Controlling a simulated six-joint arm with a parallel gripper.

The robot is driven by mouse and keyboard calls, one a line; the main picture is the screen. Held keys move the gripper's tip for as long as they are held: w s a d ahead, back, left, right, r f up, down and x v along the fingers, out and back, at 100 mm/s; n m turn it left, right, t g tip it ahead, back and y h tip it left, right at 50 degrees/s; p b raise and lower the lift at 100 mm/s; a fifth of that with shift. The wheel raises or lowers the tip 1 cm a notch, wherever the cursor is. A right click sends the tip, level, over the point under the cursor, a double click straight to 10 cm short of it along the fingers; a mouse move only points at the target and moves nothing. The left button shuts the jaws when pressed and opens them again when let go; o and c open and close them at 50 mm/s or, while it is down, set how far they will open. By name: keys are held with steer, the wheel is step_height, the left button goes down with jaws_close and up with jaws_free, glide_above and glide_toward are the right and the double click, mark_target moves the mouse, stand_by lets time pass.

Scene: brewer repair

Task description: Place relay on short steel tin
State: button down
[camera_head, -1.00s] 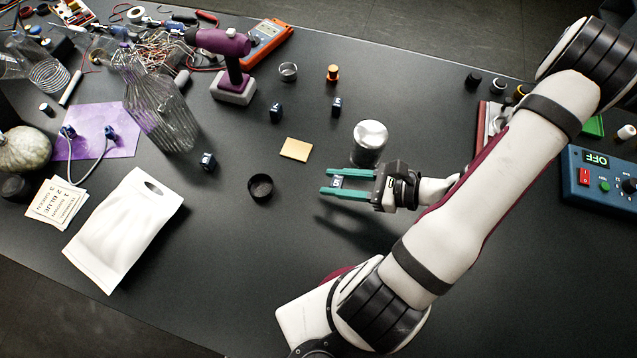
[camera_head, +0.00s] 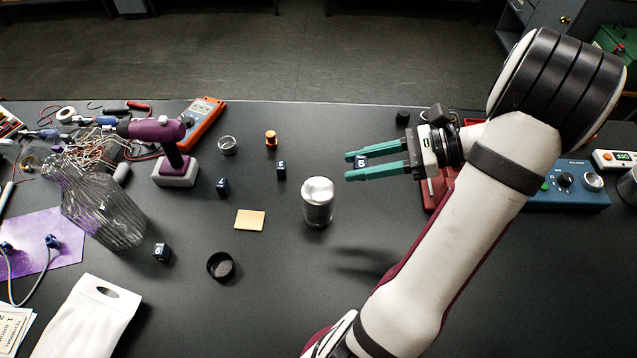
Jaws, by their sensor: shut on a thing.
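My gripper (camera_head: 348,166) has two long teal fingers pointing left. It is shut on a small dark relay (camera_head: 361,162) with a white marking, held between the fingers above the table. A shiny silver cylindrical tin (camera_head: 318,203) stands upright just left of and below the fingertips in the picture, with its bare top showing. A smaller, lower silvery round container (camera_head: 228,145) stands farther left. I cannot tell for sure which of the two is the short steel tin. The relay is apart from both.
Similar dark blocks (camera_head: 281,170) stand left of the silver tin, near a yellow pad (camera_head: 250,220) and a black round cup (camera_head: 221,266). An orange-topped spool (camera_head: 271,139) stands behind.

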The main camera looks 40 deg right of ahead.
glide_above(319, 189)
step_height(319, 189, down, 5)
steer(key=shift+s+r, duration=0.1)
steer(key=shift+f, duration=2)
steer(key=c, duration=0.5)
jaws_free()
steer(key=shift+f, duration=0.1)
